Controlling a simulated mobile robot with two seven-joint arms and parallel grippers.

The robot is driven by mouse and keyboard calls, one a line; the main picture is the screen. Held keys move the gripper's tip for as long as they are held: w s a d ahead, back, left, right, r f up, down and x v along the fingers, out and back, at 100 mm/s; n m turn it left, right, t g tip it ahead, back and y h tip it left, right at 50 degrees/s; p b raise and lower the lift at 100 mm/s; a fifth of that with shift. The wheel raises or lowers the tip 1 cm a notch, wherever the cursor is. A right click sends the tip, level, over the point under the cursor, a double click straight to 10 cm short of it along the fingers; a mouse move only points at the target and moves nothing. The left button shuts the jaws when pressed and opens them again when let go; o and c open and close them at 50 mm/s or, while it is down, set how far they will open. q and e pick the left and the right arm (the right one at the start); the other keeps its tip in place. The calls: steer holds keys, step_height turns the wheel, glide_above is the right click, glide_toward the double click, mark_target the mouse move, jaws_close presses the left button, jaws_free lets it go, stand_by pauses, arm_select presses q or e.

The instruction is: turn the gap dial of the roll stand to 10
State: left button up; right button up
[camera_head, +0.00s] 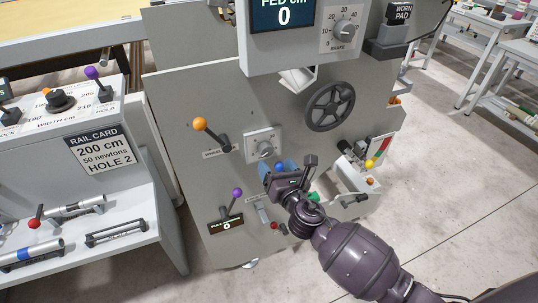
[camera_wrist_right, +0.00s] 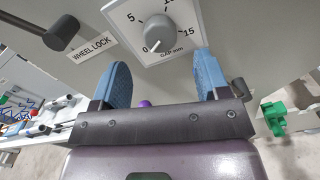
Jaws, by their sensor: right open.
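The gap dial (camera_head: 265,147) is a grey round knob on a white scale plate on the front of the grey roll stand (camera_head: 190,90). In the right wrist view the dial (camera_wrist_right: 160,33) shows the marks 0, 5 and 15 with "GAP mm"; its white pointer line is toward 0 at the lower left. The top of the scale is cut off. My right gripper (camera_head: 279,167) is just below the dial in the head view. In the wrist view its blue fingers (camera_wrist_right: 163,72) are spread, empty, and apart from the knob. My left gripper is not in view.
An orange-knobbed wheel lock lever (camera_head: 211,133) is left of the dial. A black handwheel (camera_head: 330,105) is above right. A purple-knobbed lever (camera_head: 233,203) and small display (camera_head: 227,225) are below. A brake dial (camera_head: 345,30) is higher up.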

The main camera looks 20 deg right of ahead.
mark_target(267, 152)
steer(key=shift+w+b, duration=0.3)
steer(key=shift+w, duration=2.25)
steer(key=shift+a, duration=0.1)
steer(key=c, duration=0.9)
